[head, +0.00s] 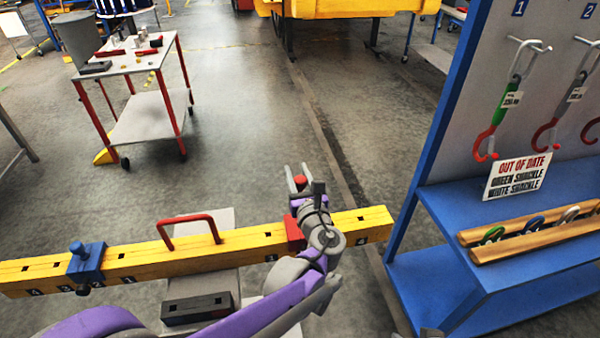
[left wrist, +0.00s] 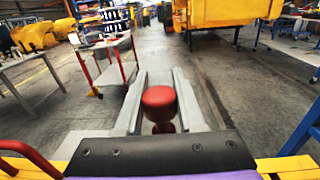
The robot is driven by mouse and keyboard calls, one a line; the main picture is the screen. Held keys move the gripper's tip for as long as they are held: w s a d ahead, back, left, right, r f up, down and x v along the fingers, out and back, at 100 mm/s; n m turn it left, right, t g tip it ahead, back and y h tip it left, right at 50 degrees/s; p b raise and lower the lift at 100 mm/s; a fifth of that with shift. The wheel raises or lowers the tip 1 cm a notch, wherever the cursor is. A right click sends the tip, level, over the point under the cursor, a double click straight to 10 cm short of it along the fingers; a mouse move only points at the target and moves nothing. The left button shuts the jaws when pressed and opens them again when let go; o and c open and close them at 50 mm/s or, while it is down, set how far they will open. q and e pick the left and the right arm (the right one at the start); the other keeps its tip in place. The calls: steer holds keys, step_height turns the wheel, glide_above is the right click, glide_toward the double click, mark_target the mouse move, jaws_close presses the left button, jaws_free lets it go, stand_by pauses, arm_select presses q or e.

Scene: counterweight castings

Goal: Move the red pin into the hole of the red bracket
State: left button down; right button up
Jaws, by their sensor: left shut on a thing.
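My left gripper (head: 298,178) is shut on the red pin (head: 300,183), above and beyond the yellow beam in the head view. In the left wrist view, the pin's round red head (left wrist: 158,98) shows between the two grey fingers, with a darker red part below it. The red bracket (head: 293,232) sits around the yellow beam (head: 345,227), just left of my wrist and nearer than the pin. My arm covers part of the bracket, and its hole cannot be made out. The pin is apart from the bracket. My right gripper is not in view.
A blue bracket (head: 87,262) with a knob sits on the beam's left part. A red handle (head: 188,220) rises from the beam. A dark block (head: 198,308) lies in front. A blue shackle rack (head: 440,230) stands right; a red-legged cart (head: 150,112) stands back left.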

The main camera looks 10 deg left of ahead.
arm_select(q)
steer(key=shift+a, duration=0.1)
steer(key=shift+f, duration=0.15)
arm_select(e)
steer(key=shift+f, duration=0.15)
arm_select(q)
steer(key=shift+f+b, duration=4.1)
steer(key=shift+f, duration=1.6)
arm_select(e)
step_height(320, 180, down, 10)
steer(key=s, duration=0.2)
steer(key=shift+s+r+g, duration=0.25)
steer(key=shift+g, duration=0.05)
arm_select(q)
steer(key=shift+c, duration=2.2)
jaws_free()
steer(key=shift+s, duration=0.1)
steer(key=v, duration=1)
steer(key=shift+s+d+r, duration=0.1)
steer(key=shift+s+d, duration=0.15)
steer(key=shift+s, duration=0.05)
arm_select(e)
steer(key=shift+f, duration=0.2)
